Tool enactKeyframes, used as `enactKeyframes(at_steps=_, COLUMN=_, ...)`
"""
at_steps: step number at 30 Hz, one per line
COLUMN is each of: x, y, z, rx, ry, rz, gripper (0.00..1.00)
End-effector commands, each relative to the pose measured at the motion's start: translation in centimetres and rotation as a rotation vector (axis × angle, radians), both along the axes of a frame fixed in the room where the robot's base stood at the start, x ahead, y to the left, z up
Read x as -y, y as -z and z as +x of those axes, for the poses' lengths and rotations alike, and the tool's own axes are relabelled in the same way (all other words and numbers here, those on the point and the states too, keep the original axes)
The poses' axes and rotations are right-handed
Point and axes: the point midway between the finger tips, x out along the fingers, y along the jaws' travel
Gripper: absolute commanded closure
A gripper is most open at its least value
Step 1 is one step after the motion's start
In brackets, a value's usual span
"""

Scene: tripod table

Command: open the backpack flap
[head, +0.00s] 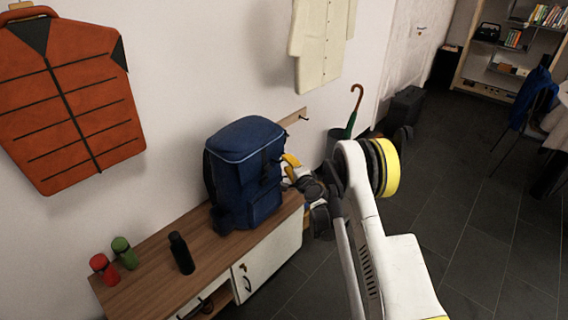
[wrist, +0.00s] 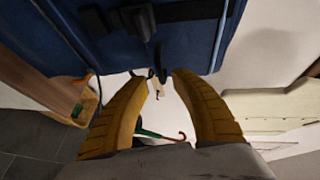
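The blue backpack (head: 262,190) stands upright on the wooden bench. Its flap (head: 243,138), edged with light piping, lies over the top and looks closed. My gripper (head: 288,166) is at the backpack's right side, with yellow fingers pointing toward it. In the wrist view, the blue fabric (wrist: 180,45) fills the top, with a black strap and buckle (wrist: 135,20). The two fingertips (wrist: 160,78) are apart, close to the fabric's edge. A small dark piece shows between them; I cannot tell whether they touch the bag.
The bench (head: 150,252) also holds a black bottle (head: 181,253), a red container (head: 103,269) and a green container (head: 125,252). A wall rail (head: 293,120) is behind the backpack. An umbrella (head: 353,110) stands in a bin to the right. Floor at right is open.

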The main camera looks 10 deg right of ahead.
Motion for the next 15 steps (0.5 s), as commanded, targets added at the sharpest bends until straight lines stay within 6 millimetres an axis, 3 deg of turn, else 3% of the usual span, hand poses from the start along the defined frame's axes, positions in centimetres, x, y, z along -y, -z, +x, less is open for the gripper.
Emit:
enactKeyframes(at_steps=6, x=-0.6, y=0.7, z=3.0, rx=0.000, ry=-0.001, rz=0.000, gripper=0.70)
enactKeyframes(at_steps=15, x=-0.7, y=0.6, z=3.8, rx=0.000, ry=0.000, rz=-0.001, gripper=0.70)
